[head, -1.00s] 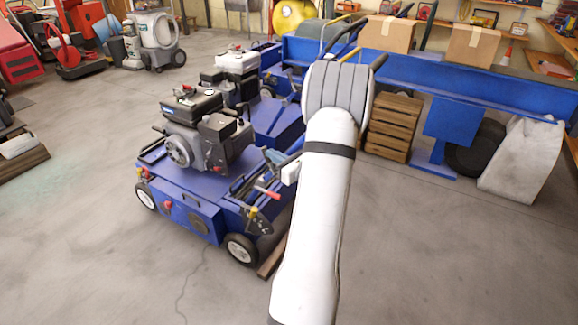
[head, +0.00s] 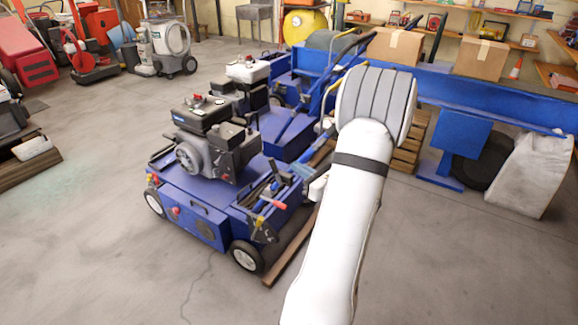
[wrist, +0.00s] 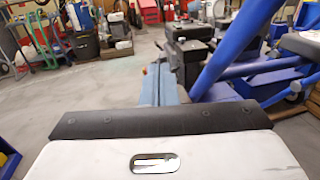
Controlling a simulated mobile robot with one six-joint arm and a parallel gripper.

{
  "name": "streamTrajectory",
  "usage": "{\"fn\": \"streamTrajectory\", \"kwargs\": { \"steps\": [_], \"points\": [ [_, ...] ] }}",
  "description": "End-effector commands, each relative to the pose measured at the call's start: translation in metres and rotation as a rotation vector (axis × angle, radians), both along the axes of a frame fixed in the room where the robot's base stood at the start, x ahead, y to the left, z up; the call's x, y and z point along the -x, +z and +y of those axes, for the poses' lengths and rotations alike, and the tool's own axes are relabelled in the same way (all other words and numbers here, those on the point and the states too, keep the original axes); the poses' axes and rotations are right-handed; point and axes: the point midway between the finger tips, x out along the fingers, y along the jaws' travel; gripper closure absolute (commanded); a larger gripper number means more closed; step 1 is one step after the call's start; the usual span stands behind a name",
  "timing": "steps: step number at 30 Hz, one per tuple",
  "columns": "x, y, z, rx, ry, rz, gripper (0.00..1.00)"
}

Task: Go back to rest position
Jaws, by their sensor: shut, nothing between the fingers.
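My gripper shows in the wrist view (wrist: 160,72) as two blue-grey fingers pressed together, with nothing between them. In the head view its pale blue fingers (head: 303,171) are partly hidden beside my white arm, above the right side of the front blue aerator (head: 205,232). That aerator carries a black engine (head: 213,140) and stands on the floor on white-hubbed wheels. I cannot tell how far the fingers are from the aerator's handles. The wrist view also shows blue machine bars (wrist: 237,45) just right of the fingers.
More blue machines (head: 285,125) stand behind. Cardboard boxes (head: 395,46), a wooden crate (head: 408,150) and a pale sack (head: 531,168) line the back right. A wooden strip (head: 290,250) lies beside the front aerator. The floor at front left and right is open.

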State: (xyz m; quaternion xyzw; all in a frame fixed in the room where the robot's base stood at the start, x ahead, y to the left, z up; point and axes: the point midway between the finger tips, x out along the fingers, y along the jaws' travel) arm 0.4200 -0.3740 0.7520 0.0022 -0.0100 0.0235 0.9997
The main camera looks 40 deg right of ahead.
Motion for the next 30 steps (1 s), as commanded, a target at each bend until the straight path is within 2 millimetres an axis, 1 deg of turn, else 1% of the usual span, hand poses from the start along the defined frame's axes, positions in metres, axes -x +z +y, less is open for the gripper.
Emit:
{"fn": "streamTrajectory", "kwargs": {
  "steps": [1,3,6,9,14,19,21,23,26,29,30],
  "points": [
    [0.012,0.007,-0.001,0.0,-0.005,-0.001,1.0],
    [0.024,0.012,-0.002,0.0,-0.004,-0.001,1.0],
    [0.038,0.017,-0.002,0.0,-0.002,0.0,1.0],
    [0.047,0.02,-0.001,-0.001,-0.001,0.0,1.0],
    [0.052,0.022,-0.001,-0.001,0.001,-0.001,1.0],
    [0.051,0.022,0.0,-0.001,0.003,0.0,1.0],
    [0.048,0.026,0.004,0.008,0.02,0.005,1.0],
    [0.042,0.033,0.016,0.028,0.059,0.017,1.0],
    [0.023,0.053,0.054,0.094,0.188,0.057,1.0],
    [0.005,0.079,0.114,0.211,0.391,0.117,1.0],
    [0.001,0.09,0.142,0.272,0.487,0.142,1.0]
  ]
}}
